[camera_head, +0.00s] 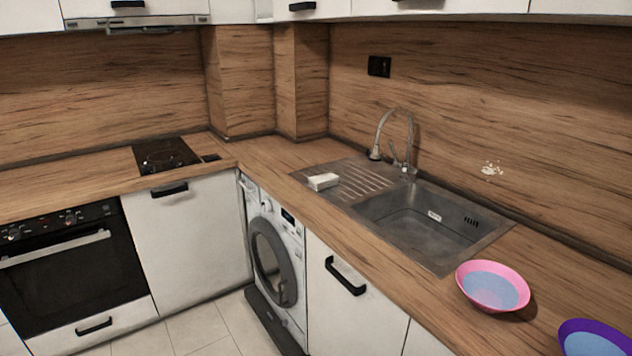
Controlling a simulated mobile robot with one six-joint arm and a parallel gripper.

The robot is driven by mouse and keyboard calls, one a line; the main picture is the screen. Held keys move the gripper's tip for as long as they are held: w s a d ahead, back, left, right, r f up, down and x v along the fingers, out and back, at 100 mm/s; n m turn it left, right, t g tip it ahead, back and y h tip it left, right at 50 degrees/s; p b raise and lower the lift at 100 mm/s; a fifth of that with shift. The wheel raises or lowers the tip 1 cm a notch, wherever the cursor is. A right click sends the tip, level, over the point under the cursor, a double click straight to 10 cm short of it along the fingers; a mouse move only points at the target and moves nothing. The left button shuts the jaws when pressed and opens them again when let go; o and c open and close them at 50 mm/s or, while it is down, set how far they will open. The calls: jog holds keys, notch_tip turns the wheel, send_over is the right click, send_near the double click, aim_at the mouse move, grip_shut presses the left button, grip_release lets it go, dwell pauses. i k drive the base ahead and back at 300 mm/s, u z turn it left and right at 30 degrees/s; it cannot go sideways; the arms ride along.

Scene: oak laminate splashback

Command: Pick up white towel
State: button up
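A small white folded block (323,181), which looks like the white towel, lies on the left end of the sink's ribbed drainboard, near the counter's front edge. It is small in the picture, so its cloth texture cannot be made out. Nothing covers it. My gripper and arm are not in view.
The steel sink (415,222) with a tall curved faucet (394,139) is right of the towel. A pink bowl (492,286) and a purple bowl (592,340) stand at the right. A washing machine (275,255) is below the counter. Tiled floor (205,328) is clear.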

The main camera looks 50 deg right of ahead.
aim_at(321, 182)
jog(key=i, duration=0.95)
jog(key=z, duration=0.05)
